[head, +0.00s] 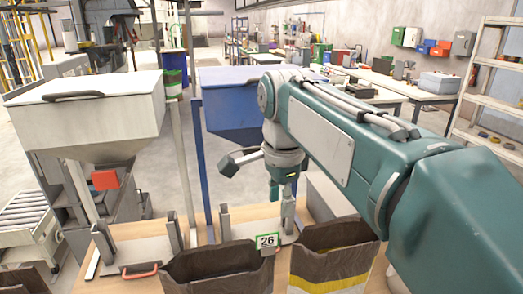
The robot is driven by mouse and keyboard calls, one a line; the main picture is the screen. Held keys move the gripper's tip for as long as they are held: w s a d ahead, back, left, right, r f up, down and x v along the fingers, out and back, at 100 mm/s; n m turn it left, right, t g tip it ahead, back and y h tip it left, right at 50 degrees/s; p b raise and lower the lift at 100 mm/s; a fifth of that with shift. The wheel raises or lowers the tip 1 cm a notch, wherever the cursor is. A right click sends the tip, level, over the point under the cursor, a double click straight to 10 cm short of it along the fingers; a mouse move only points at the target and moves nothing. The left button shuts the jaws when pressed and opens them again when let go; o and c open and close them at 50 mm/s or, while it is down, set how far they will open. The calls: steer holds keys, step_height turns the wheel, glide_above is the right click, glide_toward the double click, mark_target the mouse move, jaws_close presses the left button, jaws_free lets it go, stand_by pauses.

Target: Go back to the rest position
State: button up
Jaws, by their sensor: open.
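My gripper (252,178) hangs at the end of my teal arm, in the middle of the head view. It is open, with one dark finger out to the left and another part pointing down. I see nothing held in it. It is in front of the blue hopper (232,107) and above the bench with the bags. Its distance from the bench is hard to tell.
A white hopper (92,112) with a red box (105,179) stands at left. Two open brown bags, one plain (215,268) and one yellow-striped (332,262), stand in front. A green-framed tag reading 26 (267,241) is between them. A roller conveyor (25,212) is at far left.

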steer(key=s+d+f+n+t, duration=0.5)
steer(key=s+d+f+n, duration=0.6)
steer(key=s, duration=0.4)
steer(key=shift+d+f+n, duration=0.3)
steer(key=shift+f+n, duration=0.25)
steer(key=shift+n, duration=0.65)
